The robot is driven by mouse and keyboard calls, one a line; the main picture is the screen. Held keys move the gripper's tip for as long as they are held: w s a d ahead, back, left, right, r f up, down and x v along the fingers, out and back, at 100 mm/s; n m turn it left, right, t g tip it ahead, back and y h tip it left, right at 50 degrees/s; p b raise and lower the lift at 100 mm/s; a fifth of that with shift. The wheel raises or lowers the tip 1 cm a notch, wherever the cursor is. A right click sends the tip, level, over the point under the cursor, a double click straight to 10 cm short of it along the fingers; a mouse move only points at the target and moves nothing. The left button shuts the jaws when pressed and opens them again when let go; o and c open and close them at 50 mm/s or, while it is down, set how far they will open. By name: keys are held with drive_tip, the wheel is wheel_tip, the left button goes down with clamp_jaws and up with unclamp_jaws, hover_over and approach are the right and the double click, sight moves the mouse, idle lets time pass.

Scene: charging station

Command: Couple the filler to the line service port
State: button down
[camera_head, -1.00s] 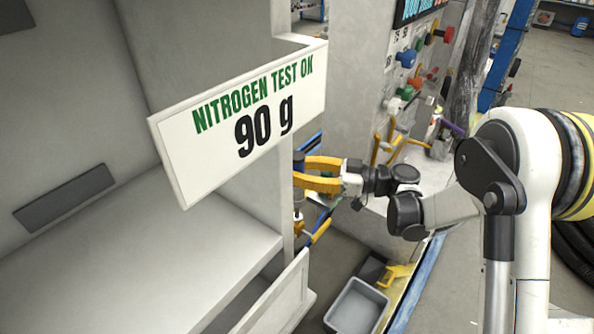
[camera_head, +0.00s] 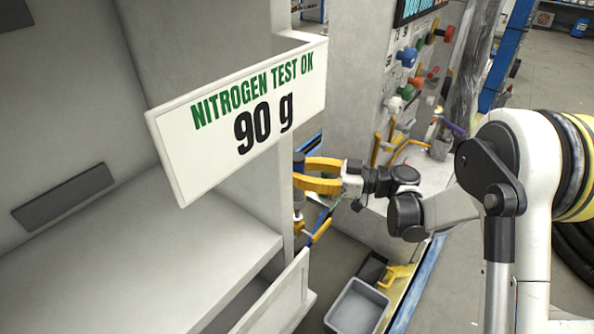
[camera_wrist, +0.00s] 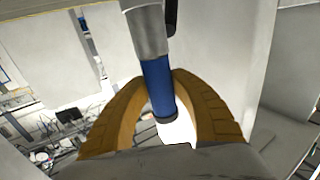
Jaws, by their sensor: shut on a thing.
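My gripper (camera_head: 318,176) has yellow fingers and reaches in beside the edge of the pale cabinet. In the wrist view its curved fingers (camera_wrist: 165,95) are closed around a blue and grey cylindrical tool, which looks like the filler (camera_wrist: 158,80).
A white sign (camera_head: 240,125) reading "NITROGEN TEST OK 90 g" juts out left of my gripper. A pale cabinet (camera_head: 170,260) fills the left. A grey bin (camera_head: 357,308) stands on the floor below. A panel with coloured valves (camera_head: 410,65) stands behind the arm.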

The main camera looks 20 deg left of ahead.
drive_tip(key=shift+f+b, duration=0.5)
drive_tip(key=shift+f, duration=1.8)
drive_tip(key=c, duration=1)
unclamp_jaws()
drive_tip(key=shift+c, duration=0.2)
drive_tip(key=shift+f, duration=0.1)
drive_tip(key=shift+d, duration=0.15)
drive_tip(key=d, duration=1.1)
drive_tip(key=shift+w+d, duration=0.35)
drive_tip(key=shift+w, duration=0.05)
